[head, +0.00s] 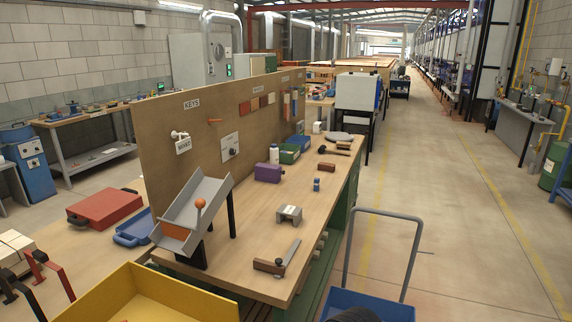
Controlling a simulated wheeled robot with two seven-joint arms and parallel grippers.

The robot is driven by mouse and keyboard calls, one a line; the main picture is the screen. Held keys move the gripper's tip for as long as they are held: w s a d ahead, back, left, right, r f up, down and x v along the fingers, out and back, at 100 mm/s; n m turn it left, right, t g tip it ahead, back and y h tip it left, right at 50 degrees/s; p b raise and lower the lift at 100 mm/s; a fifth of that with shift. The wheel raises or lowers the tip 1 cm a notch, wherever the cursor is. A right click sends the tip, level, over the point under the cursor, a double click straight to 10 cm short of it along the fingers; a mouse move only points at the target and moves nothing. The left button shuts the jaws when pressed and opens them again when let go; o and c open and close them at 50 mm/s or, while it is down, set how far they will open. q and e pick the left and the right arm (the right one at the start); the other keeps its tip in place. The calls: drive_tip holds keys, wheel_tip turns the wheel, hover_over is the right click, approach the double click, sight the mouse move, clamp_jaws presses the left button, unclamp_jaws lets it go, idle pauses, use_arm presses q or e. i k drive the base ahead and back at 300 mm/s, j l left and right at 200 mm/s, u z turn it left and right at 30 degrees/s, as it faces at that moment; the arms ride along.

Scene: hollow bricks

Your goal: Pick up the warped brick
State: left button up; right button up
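No brick in the head view can be clearly told as warped. A small reddish-brown brick-like block (326,167) lies on the wooden bench toward its right edge. A grey block with a hollow underside (289,214) sits nearer on the same bench. Pale bricks (14,246) are stacked at the far left edge, partly cut off by the frame. Neither my left nor my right gripper can be made out in this view.
A yellow tray (150,300) and blue trolley (370,303) are in front. The right aisle is clear.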

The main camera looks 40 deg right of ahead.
sight(323, 166)
drive_tip(key=i+l+z, duration=0.1)
drive_tip(key=z, duration=0.3)
drive_tip(key=k+z, duration=0.15)
drive_tip(key=z, duration=2.05)
drive_tip(key=i+l+z, duration=0.2)
drive_tip(key=l, duration=0.4)
drive_tip(key=i+l+z, duration=0.2)
drive_tip(key=i+l, duration=0.2)
drive_tip(key=l, duration=0.15)
drive_tip(key=i+l+z, duration=0.25)
drive_tip(key=l, duration=0.25)
drive_tip(key=i+l, duration=0.1)
drive_tip(key=i, duration=0.3)
drive_tip(key=i+l+u, duration=0.1)
drive_tip(key=i, duration=0.35)
drive_tip(key=i+l, duration=0.15)
drive_tip(key=i, duration=0.25)
drive_tip(key=i+j+u, duration=0.25)
drive_tip(key=i+u, duration=0.25)
drive_tip(key=i, duration=0.45)
drive_tip(key=i+l+u, duration=0.15)
drive_tip(key=i+u, duration=0.35)
drive_tip(key=i, duration=0.45)
